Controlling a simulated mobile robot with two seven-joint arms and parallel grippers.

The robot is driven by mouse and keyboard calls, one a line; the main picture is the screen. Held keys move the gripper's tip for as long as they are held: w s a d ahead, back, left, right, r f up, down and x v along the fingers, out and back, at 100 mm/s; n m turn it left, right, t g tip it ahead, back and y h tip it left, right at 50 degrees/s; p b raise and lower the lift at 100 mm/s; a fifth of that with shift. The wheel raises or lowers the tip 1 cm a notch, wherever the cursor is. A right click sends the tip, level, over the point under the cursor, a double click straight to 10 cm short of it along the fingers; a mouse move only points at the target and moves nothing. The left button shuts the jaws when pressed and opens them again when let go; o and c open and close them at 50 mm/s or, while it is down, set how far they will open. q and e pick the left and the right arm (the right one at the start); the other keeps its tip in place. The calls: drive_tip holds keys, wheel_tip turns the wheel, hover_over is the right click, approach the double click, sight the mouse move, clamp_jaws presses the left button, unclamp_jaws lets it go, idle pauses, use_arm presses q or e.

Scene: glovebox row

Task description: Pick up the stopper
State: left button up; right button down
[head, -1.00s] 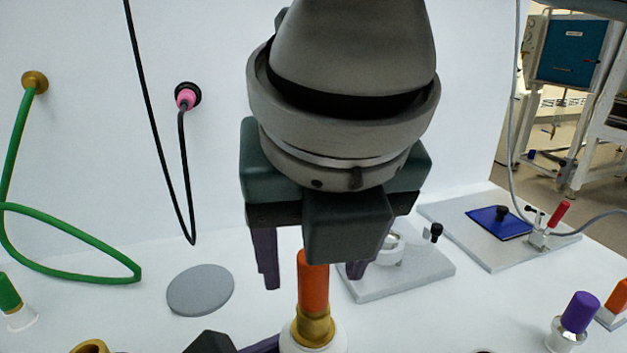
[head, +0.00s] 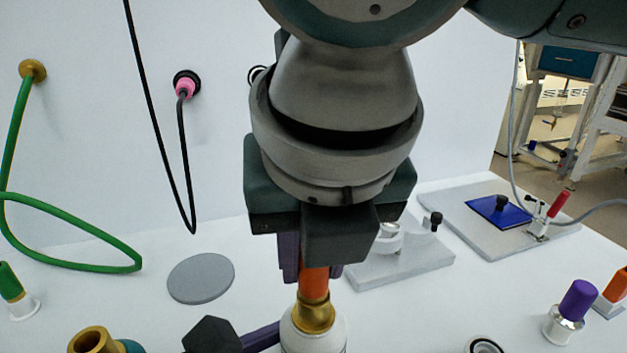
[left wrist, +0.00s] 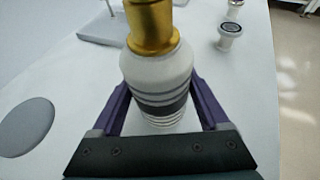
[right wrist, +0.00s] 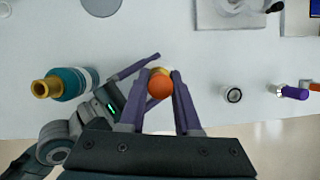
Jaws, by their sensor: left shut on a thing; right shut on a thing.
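An orange stopper (head: 314,284) stands upright in the gold neck (head: 312,314) of a white bottle (head: 318,338). My right gripper (head: 313,270) is above the bottle, its purple fingers shut on the stopper from both sides. The right wrist view shows the round orange top (right wrist: 160,87) between the fingers. My left gripper (left wrist: 158,100) is shut on the white bottle around its body, below the gold neck. The lower part of the bottle is cut off there.
A teal bottle with a gold mouth (head: 90,340) lies or stands at lower left. A grey disc (head: 201,278) lies behind it. A grey plate (head: 400,266) holds a clamp behind the bottle. Purple (head: 578,300) and green (head: 9,282) capped pieces stand at the sides.

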idle(0.5)
wheel_tip(320, 180, up, 17)
idle(0.9)
use_arm(q)
drive_tip(key=o, duration=1.5)
